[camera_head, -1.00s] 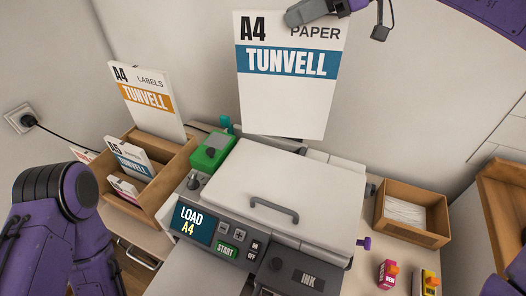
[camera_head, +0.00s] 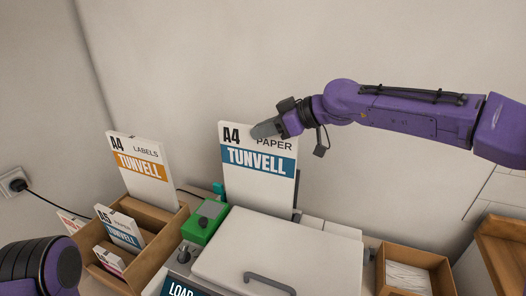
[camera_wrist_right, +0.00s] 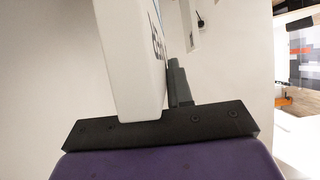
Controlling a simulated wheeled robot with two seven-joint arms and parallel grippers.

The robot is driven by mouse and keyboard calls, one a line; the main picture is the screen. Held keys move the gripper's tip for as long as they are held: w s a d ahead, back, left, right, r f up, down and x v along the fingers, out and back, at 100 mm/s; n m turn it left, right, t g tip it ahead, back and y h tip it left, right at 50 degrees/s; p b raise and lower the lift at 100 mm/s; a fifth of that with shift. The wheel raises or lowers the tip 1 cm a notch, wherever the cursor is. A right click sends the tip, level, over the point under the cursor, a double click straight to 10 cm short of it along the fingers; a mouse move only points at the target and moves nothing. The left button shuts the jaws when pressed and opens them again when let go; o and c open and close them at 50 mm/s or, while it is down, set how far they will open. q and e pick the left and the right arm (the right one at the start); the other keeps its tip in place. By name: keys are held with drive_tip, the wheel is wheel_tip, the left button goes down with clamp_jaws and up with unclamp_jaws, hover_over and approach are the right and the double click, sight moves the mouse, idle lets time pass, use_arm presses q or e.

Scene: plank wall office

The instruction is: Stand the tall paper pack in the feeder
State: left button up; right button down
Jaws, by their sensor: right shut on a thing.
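The tall white A4 paper pack (camera_head: 258,186), with a blue TUNVELL band, stands upright at the back of the printer (camera_head: 270,250). My right gripper (camera_head: 266,129) is shut on its top edge. In the right wrist view the pack (camera_wrist_right: 125,60) sits against a dark finger (camera_wrist_right: 178,85). The pack's lower end meets the printer's rear edge, and its bottom is hidden there. A thin dark upright edge (camera_head: 297,190), perhaps part of the feeder, shows just right of the pack. I cannot tell whether the pack rests in the feeder. My left gripper is out of view.
A wooden organiser (camera_head: 160,225) at left holds an A4 labels pack (camera_head: 142,185) and an A5 pack (camera_head: 120,230). A green device (camera_head: 205,222) stands close left of the pack. A wooden box (camera_head: 405,255) with paper stands right. The wall is close behind.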

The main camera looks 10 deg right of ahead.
sight(264, 148)
wheel_tip(264, 148, down, 5)
drive_tip(key=shift+r, duration=0.2)
drive_tip(key=shift+f, duration=0.45)
drive_tip(key=shift+f, duration=0.1)
drive_tip(key=c, duration=1)
unclamp_jaws()
drive_tip(key=shift+r+p, duration=0.2)
drive_tip(key=shift+p, duration=0.1)
drive_tip(key=b+v, duration=0.2)
drive_tip(key=v, duration=1)
drive_tip(key=shift+f, duration=0.1)
